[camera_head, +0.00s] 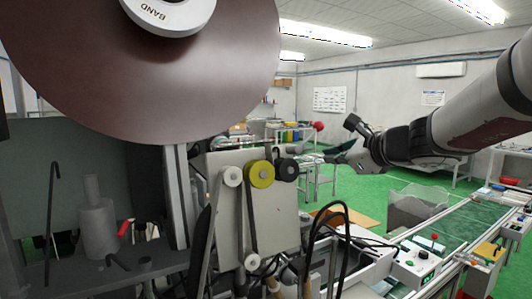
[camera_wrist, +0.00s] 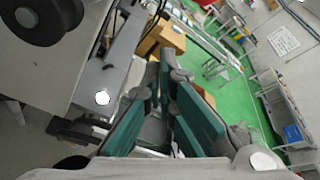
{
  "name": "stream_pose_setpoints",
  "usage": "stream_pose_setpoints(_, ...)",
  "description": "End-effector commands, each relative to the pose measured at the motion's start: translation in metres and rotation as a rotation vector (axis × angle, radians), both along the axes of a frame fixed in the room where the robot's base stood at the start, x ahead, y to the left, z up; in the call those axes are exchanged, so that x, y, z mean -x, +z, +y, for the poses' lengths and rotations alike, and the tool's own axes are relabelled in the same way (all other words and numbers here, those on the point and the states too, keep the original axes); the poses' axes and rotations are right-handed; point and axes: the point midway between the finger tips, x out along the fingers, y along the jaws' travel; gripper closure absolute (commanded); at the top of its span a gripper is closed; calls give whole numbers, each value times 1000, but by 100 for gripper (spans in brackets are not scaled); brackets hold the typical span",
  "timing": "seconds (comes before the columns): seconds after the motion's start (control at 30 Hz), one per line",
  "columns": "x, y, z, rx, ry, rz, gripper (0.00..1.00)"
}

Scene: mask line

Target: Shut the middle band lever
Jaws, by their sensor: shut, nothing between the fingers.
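The band machine's upright plate (camera_head: 278,222) stands in the middle of the head view, with a white roller (camera_head: 233,176), a yellow roller (camera_head: 260,175) and a black roller (camera_head: 287,170) along its top. I cannot tell which part is the middle band lever. A small red handle (camera_head: 124,228) shows to the left of the plate. My gripper (camera_head: 345,156) hangs in the air to the right of the rollers, apart from them. In the wrist view, its teal-padded fingers (camera_wrist: 166,68) are shut and empty. A dark roller (camera_wrist: 44,16) shows there at the upper left.
A large brown reel (camera_head: 120,90) marked BAND fills the upper left. Black cables (camera_head: 335,212) loop at the machine's right. A conveyor (camera_head: 462,228) and a control box (camera_head: 415,260) stand at the right. The green floor (camera_head: 350,185) behind is mostly free.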

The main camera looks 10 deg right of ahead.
Motion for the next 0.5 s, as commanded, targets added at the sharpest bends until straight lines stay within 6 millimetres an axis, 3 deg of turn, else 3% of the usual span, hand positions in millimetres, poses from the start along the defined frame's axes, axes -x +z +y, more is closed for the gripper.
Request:
stream_pose_setpoints(0.07, -15, -6, 5, -1, 1, 3, 100)
stream_pose_setpoints(0.23, -7, 18, 16, 1, 0, -2, 100)
stream_pose_setpoints(0.5, -5, 29, 24, 0, -1, -1, 100)
